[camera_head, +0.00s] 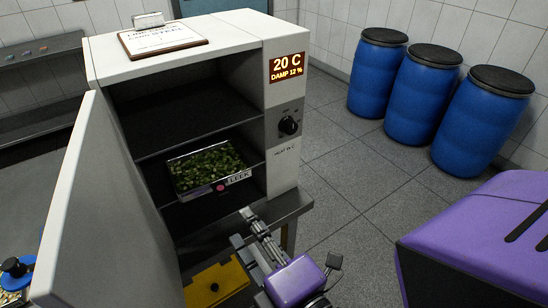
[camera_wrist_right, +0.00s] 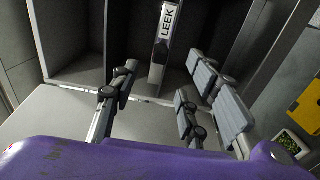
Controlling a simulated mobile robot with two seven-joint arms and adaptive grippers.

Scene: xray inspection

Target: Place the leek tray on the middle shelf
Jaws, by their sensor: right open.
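The leek tray (camera_head: 205,172) is a shallow tray of chopped green pieces with a LEEK label and a red spot on its front. It sits inside the open white cabinet (camera_head: 285,165), below an upper dark shelf (camera_head: 190,115), its front near the shelf edge. The label also shows in the right wrist view (camera_wrist_right: 170,20). My right gripper (camera_head: 243,228) is open and empty, in front of and below the tray, apart from it. In the right wrist view, its fingers (camera_wrist_right: 160,88) are spread with the tray's front beyond them. My left gripper is not in view.
The cabinet door (camera_head: 95,215) stands open at the left. A clipboard (camera_head: 163,38) lies on top. Yellow object (camera_head: 215,283) is below the cabinet. Several blue barrels (camera_head: 420,92) stand at the back right. A purple body (camera_head: 480,240) is at the right. Floor between is clear.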

